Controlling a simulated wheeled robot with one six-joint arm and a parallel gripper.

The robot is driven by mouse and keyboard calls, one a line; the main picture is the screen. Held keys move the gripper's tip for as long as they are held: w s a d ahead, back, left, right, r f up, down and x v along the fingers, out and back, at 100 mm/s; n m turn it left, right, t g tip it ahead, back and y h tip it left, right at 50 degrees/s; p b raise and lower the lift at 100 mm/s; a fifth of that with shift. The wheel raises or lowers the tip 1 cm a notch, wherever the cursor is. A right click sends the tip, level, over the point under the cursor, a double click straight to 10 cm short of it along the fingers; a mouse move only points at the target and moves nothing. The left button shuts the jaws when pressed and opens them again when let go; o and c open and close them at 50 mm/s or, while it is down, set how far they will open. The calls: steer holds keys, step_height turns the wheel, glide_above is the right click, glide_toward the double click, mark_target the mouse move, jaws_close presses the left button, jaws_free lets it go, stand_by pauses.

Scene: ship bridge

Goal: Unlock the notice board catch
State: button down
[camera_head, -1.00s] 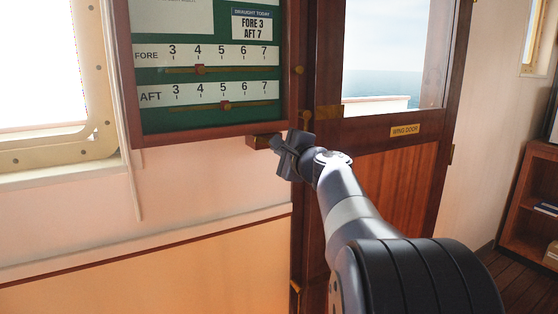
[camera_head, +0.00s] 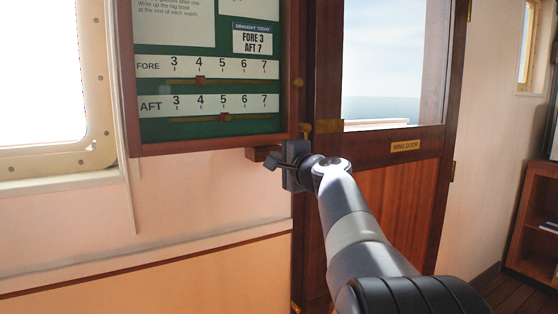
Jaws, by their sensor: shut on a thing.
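The notice board (camera_head: 207,145) is a wood-framed green panel on the wall. A small round brass catch (camera_head: 299,82) sits on the right side of its frame. My gripper (camera_head: 276,163) is below the board's lower right corner, well under the catch. It is against or just in front of a small wooden block (camera_head: 260,154) under the frame; I cannot tell if they touch. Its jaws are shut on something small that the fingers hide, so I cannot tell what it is.
Red markers on the FORE (camera_head: 200,80) and AFT (camera_head: 225,118) scales stand near 4 and 5. The wing door (camera_head: 405,145) with a brass handle (camera_head: 304,128) is just right of the board. A window (camera_head: 50,90) is at left. The wall below the board is clear.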

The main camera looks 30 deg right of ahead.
steer(key=c, duration=1.6)
jaws_free()
steer(key=s+b, duration=0.1)
steer(key=s, duration=0.9)
steer(key=shift+s+d, duration=0.15)
steer(key=shift+s, duration=0.25)
steer(key=w+p, duration=0.1)
steer(key=w, duration=0.9)
steer(key=shift+w, duration=0.4)
steer(key=shift+f, duration=0.1)
